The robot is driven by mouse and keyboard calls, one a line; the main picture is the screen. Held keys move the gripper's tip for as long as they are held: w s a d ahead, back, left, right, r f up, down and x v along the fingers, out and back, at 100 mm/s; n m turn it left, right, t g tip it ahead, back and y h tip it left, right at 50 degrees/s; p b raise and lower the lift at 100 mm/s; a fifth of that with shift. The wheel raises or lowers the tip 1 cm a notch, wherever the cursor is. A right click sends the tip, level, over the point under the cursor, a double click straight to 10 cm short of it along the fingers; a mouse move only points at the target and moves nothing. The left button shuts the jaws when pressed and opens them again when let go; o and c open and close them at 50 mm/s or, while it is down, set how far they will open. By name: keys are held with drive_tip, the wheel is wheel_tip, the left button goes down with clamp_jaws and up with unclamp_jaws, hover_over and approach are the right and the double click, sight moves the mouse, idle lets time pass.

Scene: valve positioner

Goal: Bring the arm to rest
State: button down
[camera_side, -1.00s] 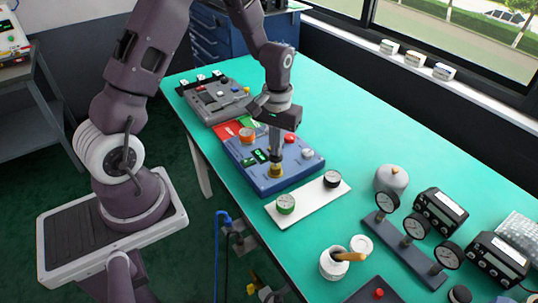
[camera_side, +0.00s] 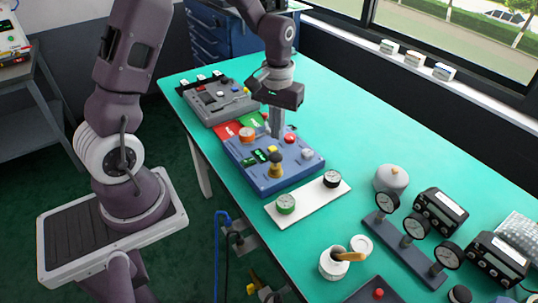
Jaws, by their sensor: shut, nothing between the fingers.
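My gripper (camera_side: 277,132) is shut and empty, pointing down above the far part of the blue valve positioner box (camera_side: 244,172). It is clear of the black and yellow knob (camera_side: 276,166) near the front of that box. The box also carries an orange knob (camera_side: 247,134), a red knob (camera_side: 290,138), a grey knob (camera_side: 308,154) and green displays. My gripper hides a little of the box's far edge.
A grey control box (camera_side: 215,101) and red and green cards stand behind. A white plate (camera_side: 310,205) with two gauges lies in front. Three gauges on a stand (camera_side: 405,247), a grey pot (camera_side: 391,180) and a jar (camera_side: 333,263) are at right. The table's far middle is clear.

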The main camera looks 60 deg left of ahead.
drive_tip(key=shift+r, duration=0.25)
drive_tip(key=s+d+r+m+t, duration=0.2)
drive_tip(key=s+d+r, duration=0.2)
drive_tip(key=s+r, duration=0.3)
drive_tip(key=s+d+r+m+t, duration=0.2)
drive_tip(key=s+d+r, duration=0.3)
drive_tip(key=r, duration=0.4)
drive_tip(key=s+r+m+t, duration=0.1)
drive_tip(key=s+m, duration=0.1)
drive_tip(key=s, duration=0.6)
drive_tip(key=shift+s+d+r+t, duration=0.25)
drive_tip(key=shift+d+t, duration=0.05)
drive_tip(key=shift+d, duration=0.15)
